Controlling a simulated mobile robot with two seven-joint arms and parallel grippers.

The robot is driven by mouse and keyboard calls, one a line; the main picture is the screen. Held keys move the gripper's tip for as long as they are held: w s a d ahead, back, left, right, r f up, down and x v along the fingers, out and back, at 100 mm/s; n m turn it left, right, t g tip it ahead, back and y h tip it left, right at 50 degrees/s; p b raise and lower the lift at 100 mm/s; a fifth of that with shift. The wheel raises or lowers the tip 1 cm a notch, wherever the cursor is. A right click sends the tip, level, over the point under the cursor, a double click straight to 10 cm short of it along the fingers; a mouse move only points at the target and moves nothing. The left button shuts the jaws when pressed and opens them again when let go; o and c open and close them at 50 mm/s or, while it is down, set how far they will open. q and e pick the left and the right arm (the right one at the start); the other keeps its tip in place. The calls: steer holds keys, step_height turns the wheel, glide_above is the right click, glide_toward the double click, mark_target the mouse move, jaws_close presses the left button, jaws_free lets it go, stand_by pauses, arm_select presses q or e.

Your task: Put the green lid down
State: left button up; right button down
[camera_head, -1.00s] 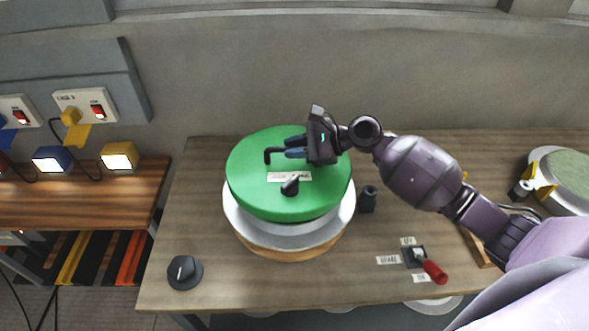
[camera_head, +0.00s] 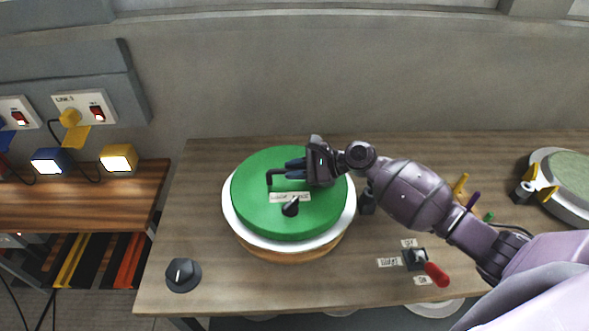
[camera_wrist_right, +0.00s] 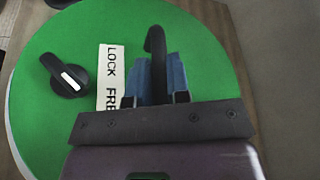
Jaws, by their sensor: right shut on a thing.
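The green lid (camera_head: 262,212) is a round disc at the middle of the wooden table, over a white round mould (camera_head: 233,224) with a wooden base. In the head view the lid looks level and down on, or very close to, the white rim; I cannot tell if it touches. My right gripper (camera_head: 290,170) reaches in from the right and is shut on the lid's black handle (camera_head: 272,178). The right wrist view shows the blue fingers (camera_wrist_right: 155,78) around the handle. A black knob (camera_head: 291,207) and a LOCK/FREE label sit on the lid. My left gripper is out of view.
A dark dial (camera_head: 183,274) stands at the table's front left. A red-handled switch (camera_head: 433,271) is at the front right. A dark cylinder (camera_head: 368,200) stands close to the mould's right. Another round mould (camera_head: 567,180) is at the far right.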

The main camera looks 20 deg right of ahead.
steer(key=c, duration=1.1)
jaws_free()
steer(key=shift+d+r, duration=0.1)
steer(key=v, duration=1)
steer(key=shift+s+d, duration=0.2)
steer(key=shift+d, duration=0.1)
steer(key=shift+s+d+r, duration=0.2)
steer(key=shift+d+r, duration=0.05)
steer(key=shift+d, duration=0.2)
steer(key=shift+s, duration=0.1)
